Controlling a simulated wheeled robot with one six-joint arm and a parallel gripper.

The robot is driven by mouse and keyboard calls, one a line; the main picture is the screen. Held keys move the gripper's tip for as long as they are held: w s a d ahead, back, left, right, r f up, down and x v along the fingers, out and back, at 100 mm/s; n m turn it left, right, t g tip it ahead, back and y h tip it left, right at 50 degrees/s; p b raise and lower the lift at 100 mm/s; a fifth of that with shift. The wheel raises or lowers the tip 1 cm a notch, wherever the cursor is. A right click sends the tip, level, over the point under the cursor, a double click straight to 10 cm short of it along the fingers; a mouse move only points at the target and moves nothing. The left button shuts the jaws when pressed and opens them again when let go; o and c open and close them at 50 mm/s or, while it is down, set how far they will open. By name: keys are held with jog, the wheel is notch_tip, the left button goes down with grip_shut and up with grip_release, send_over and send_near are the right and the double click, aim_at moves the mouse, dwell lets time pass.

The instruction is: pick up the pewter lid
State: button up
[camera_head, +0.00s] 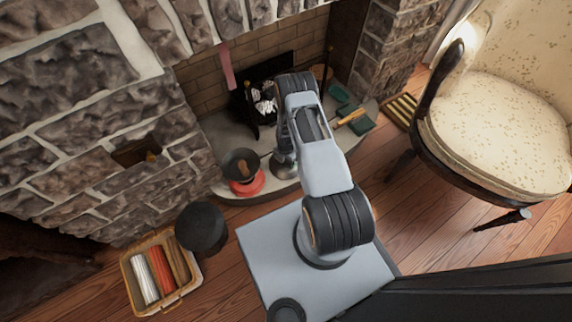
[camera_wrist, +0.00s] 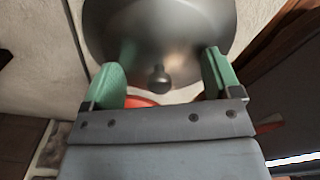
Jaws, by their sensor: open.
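The pewter lid is a dark grey, shiny metal dome with a small round knob. It fills the upper middle of the wrist view (camera_wrist: 185,25), with its knob pointing toward the camera. My gripper (camera_wrist: 160,62) is open, with one green finger to each side of the knob. The fingers overlap the near edge of the lid in the picture; I cannot tell whether they touch it. My arm hides most of the gripper there.
Green books (camera_head: 357,121) lie to the right. A basket (camera_head: 128,275), black stool (camera_head: 201,228) and armchair (camera_head: 490,130) stand around the wooden floor.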

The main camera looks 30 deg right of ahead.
jog(key=shift+c, duration=0.4)
jog(key=c, duration=1.4)
